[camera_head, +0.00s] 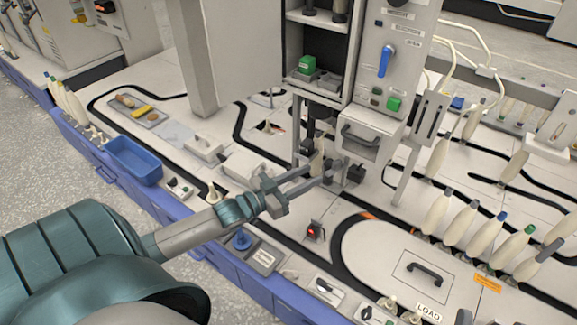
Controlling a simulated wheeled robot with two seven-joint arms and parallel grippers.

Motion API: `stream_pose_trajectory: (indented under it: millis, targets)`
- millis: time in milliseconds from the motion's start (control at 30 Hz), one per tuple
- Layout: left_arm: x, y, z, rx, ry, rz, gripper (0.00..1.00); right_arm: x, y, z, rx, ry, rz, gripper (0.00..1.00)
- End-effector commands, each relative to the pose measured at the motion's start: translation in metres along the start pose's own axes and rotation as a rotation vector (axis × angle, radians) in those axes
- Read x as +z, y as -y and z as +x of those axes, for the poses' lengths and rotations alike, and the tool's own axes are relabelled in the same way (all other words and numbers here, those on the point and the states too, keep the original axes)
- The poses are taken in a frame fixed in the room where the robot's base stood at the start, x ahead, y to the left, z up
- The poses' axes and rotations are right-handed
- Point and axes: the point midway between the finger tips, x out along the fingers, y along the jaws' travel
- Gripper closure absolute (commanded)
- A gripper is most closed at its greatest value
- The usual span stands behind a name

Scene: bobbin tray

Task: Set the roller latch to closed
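My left gripper (322,173) reaches in from the left to the base of the grey machine cabinet (375,90). Its two fingers are apart, with a gap between them. A pale bobbin-like piece (317,163) stands right at the fingertips; I cannot tell whether they touch it. Dark blocks and small grey parts sit around the fingertips below the cabinet. I cannot pick out the roller latch for certain among these parts, nor tell its position. My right gripper does not show.
A grey box with a dark handle (360,136) hangs just above the fingertips on the right. A blue bin (133,160) stands at the left edge. Several pale bobbins (461,229) stand at the right. A white plate with a handle (408,258) lies in front.

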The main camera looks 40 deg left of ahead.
Motion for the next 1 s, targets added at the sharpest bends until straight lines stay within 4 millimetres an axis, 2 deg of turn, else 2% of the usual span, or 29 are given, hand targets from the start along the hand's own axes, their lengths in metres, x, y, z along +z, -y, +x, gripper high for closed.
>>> stream_pose_trajectory:
  millis: [200, 400, 833, 867, 967, 1000]
  targets:
    - [-0.001, -0.001, -0.034, 0.001, 0.002, -0.001, 0.67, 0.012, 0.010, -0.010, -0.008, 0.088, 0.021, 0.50]
    - [0.000, -0.001, -0.053, 0.001, 0.000, -0.002, 0.67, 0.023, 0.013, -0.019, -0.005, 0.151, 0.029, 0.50]
    - [0.000, -0.001, -0.059, 0.001, -0.001, -0.001, 0.67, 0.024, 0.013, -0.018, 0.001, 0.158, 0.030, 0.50]
    - [0.000, -0.001, -0.059, 0.001, -0.001, -0.001, 0.72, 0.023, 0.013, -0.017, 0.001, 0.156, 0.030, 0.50]
    - [0.000, -0.002, -0.059, 0.001, -0.001, 0.010, 0.96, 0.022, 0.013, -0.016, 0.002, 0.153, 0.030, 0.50]
    - [0.001, -0.003, -0.058, 0.000, 0.000, 0.025, 1.00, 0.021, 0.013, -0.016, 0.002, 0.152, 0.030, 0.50]
